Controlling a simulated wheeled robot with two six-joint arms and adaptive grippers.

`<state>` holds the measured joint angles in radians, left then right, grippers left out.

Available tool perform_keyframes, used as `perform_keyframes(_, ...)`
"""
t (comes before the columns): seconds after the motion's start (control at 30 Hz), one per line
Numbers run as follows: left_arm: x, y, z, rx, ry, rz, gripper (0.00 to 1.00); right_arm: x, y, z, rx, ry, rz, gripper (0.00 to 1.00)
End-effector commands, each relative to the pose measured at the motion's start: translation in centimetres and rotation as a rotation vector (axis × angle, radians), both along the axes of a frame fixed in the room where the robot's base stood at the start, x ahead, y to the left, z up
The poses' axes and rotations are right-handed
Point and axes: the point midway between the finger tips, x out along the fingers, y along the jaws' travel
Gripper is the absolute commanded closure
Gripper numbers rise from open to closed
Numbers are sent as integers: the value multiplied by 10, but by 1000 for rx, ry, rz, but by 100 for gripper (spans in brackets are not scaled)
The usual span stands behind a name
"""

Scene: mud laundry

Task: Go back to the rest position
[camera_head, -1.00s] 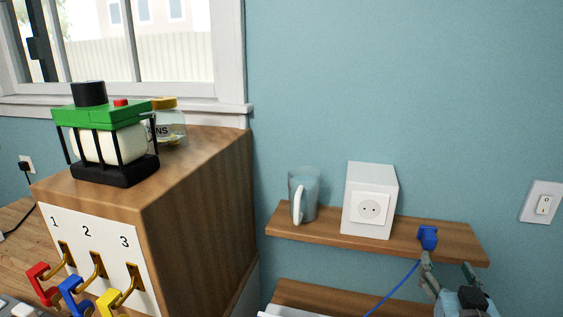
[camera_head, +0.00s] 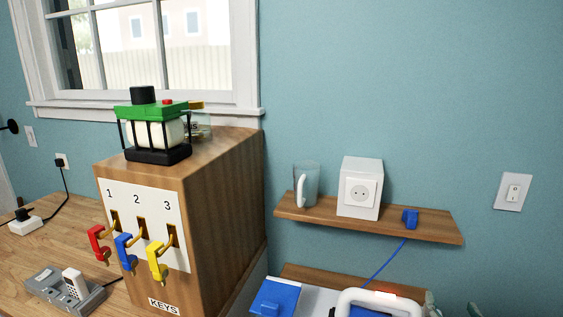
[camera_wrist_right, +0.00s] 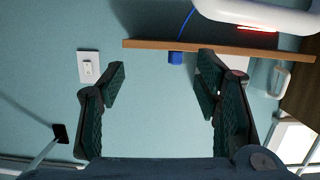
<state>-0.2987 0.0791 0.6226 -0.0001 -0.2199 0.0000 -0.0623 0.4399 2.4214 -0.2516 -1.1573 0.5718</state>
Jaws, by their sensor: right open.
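My right gripper shows only by its fingertips (camera_head: 452,307) at the bottom edge of the head view, below the right end of the shelf. In the right wrist view the right gripper (camera_wrist_right: 162,78) is open, with its two dark green fingers wide apart and nothing between them. My left gripper is in neither view. The blue plug (camera_head: 410,218) sits on the right end of the wooden shelf (camera_head: 325,221), apart from my gripper, with its blue cable (camera_head: 383,264) running down. It also shows in the right wrist view (camera_wrist_right: 175,57).
A white socket box (camera_head: 360,190) and a glass mug (camera_head: 307,184) stand on the shelf. Below it are a white handle (camera_head: 380,296) and a blue-topped item (camera_head: 275,298). A wooden key cabinet (camera_head: 225,190) stands left. The wall around the light switch (camera_head: 514,192) is clear.

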Motion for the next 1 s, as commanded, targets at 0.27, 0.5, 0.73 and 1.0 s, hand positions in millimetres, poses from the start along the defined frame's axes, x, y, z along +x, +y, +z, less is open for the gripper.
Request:
perform_keyframes(0.27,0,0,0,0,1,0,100,-37,16,-75,13,252,23,42)
perform_keyframes(0.5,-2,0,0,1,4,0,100,-106,44,-159,33,585,95,42)
perform_keyframes(0.73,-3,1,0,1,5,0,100,-204,85,-226,79,940,230,42)
perform_keyframes(1.0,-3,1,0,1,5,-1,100,-227,87,-350,113,1099,265,42)
